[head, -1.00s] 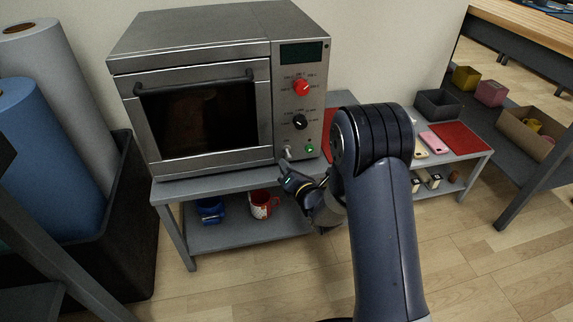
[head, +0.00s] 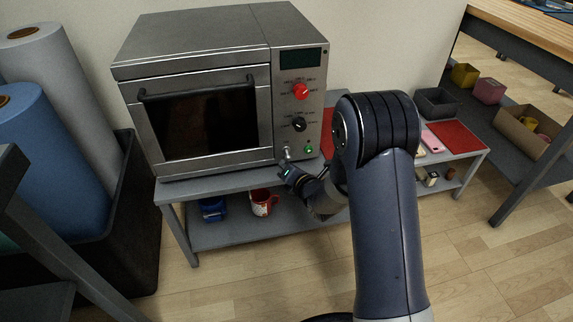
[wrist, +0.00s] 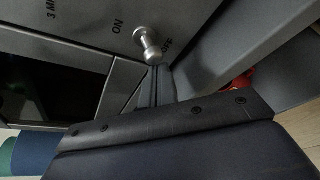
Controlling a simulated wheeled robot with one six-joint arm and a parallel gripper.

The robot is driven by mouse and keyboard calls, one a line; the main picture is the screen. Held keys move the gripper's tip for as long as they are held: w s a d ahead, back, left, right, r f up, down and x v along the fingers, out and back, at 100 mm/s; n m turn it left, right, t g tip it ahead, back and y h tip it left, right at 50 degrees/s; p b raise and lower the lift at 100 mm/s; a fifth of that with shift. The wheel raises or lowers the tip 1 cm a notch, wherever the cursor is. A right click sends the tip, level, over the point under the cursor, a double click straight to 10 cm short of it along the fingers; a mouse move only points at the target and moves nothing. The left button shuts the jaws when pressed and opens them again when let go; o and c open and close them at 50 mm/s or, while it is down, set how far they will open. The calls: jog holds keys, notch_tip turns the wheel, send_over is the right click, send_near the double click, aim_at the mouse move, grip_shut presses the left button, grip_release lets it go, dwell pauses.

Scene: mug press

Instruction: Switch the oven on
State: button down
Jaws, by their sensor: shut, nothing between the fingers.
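The oven (head: 200,85) is a steel box with a dark window, standing on a grey table. Its toggle switch (head: 286,153) is a small metal lever low on the control panel. In the wrist view the switch (wrist: 150,45) sits between the ON and OFF labels, its round tip towards the OFF side. A green light (head: 309,149) is right of the switch. My gripper (head: 287,171) is shut and empty, just below the switch. In the wrist view its dark fingers (wrist: 161,88) are close below the lever; I cannot tell whether they touch it.
A red knob (head: 301,91) and a black knob (head: 299,125) are above the switch. A red-and-white mug (head: 262,203) and a blue object (head: 213,208) are on the lower shelf. A low table with a red mat (head: 457,138) stands to the right.

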aim_at(287, 158)
jog(key=shift+r+g+h+p, duration=0.4)
jog(key=shift+r+g+p, duration=0.3)
jog(key=shift+g+p, duration=0.4)
jog(key=shift+s+d+r, duration=0.1)
jog(key=shift+r, duration=0.2)
dwell(0.8)
jog(key=shift+r, duration=0.75)
jog(key=shift+r, duration=0.1)
